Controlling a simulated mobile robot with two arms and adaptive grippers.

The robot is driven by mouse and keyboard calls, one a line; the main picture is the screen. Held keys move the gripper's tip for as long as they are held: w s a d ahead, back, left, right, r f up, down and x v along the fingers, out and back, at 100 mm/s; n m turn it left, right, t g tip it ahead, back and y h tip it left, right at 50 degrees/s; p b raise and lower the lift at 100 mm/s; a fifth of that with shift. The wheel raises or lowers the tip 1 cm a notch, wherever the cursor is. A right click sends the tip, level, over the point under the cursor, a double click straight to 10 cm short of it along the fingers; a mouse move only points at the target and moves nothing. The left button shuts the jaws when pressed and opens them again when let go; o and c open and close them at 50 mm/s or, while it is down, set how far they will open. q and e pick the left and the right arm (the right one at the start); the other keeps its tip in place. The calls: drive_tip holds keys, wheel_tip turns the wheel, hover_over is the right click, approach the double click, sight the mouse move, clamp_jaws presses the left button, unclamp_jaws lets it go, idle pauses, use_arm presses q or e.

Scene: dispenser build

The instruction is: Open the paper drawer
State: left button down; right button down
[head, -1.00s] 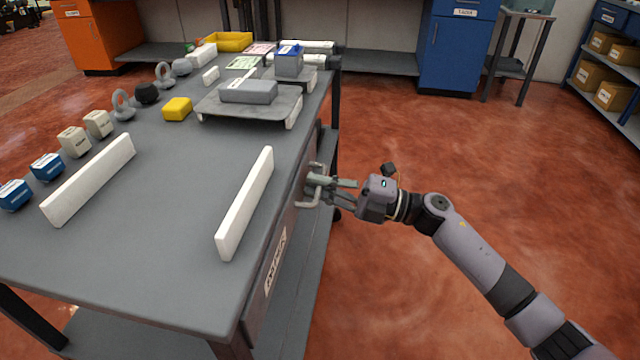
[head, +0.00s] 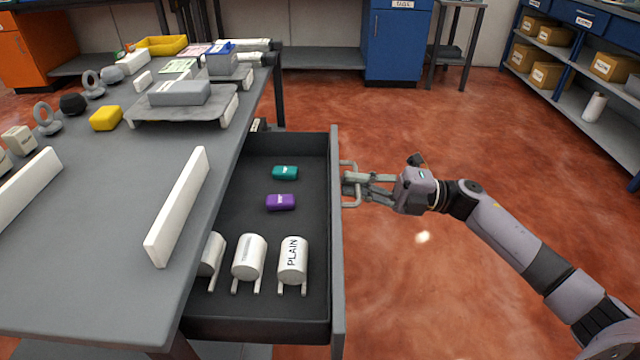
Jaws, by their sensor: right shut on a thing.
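The paper drawer (head: 337,260) stands pulled out from the right side of the grey table. Inside it are several white rolls on stands; the one nearest the drawer front is the roll marked PLAIN (head: 293,258). A teal block (head: 285,173) and a purple block (head: 281,202) lie farther back on its floor. My right gripper (head: 352,186) is shut on the drawer handle (head: 348,168), on the outer face of the drawer front. My left gripper is not in view.
The grey table (head: 110,240) bears two white upright bars, a grey tray (head: 170,116), a yellow block (head: 105,118) and other small items. Open red floor lies right of the drawer. Shelves with boxes (head: 585,70) stand at the far right.

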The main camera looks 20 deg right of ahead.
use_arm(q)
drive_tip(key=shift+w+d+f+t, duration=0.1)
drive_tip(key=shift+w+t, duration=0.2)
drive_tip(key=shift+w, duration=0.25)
use_arm(e)
drive_tip(key=shift+r+v, duration=0.2)
drive_tip(key=shift+v, duration=0.75)
drive_tip(key=shift+r+v, duration=0.15)
drive_tip(key=shift+v, duration=0.8)
drive_tip(key=shift+r+v, duration=0.2)
drive_tip(key=shift+v, duration=0.75)
drive_tip(key=c, duration=2)
unclamp_jaws()
drive_tip(key=shift+d, duration=0.1)
drive_tip(key=v, duration=1.2)
